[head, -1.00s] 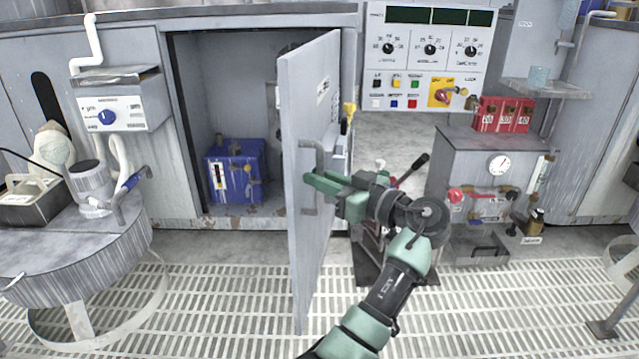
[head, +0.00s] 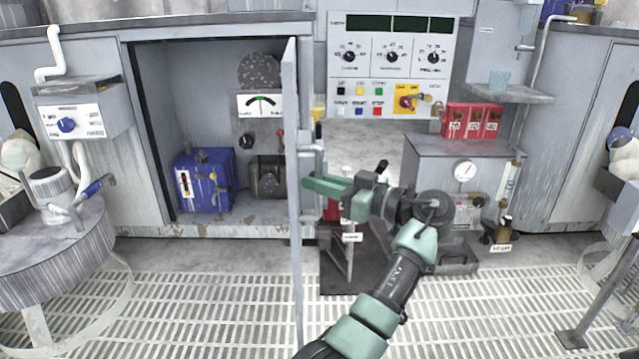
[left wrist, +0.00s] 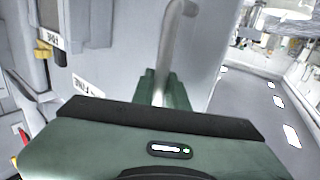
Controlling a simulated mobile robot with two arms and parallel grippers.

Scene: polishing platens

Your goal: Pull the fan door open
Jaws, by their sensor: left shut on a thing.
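The fan door (head: 292,200) is a grey panel swung out from the cabinet, seen almost edge-on in the head view. Its face fills the middle of the left wrist view (left wrist: 120,45). My left gripper (head: 312,186) is shut on the door's handle (head: 317,160), a pale upright bar on the door's right side. The handle also shows between the green fingers in the left wrist view (left wrist: 171,50). The open cabinet (head: 190,90) holds a blue box (head: 206,180), a gauge (head: 262,104) and a round dark disc (head: 260,70). My right gripper is not in view.
A control panel (head: 390,70) with knobs is behind my arm. A grey cabinet with a dial (head: 440,150) and red boxes (head: 472,121) stands to the right. A round table (head: 50,240) is at the left.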

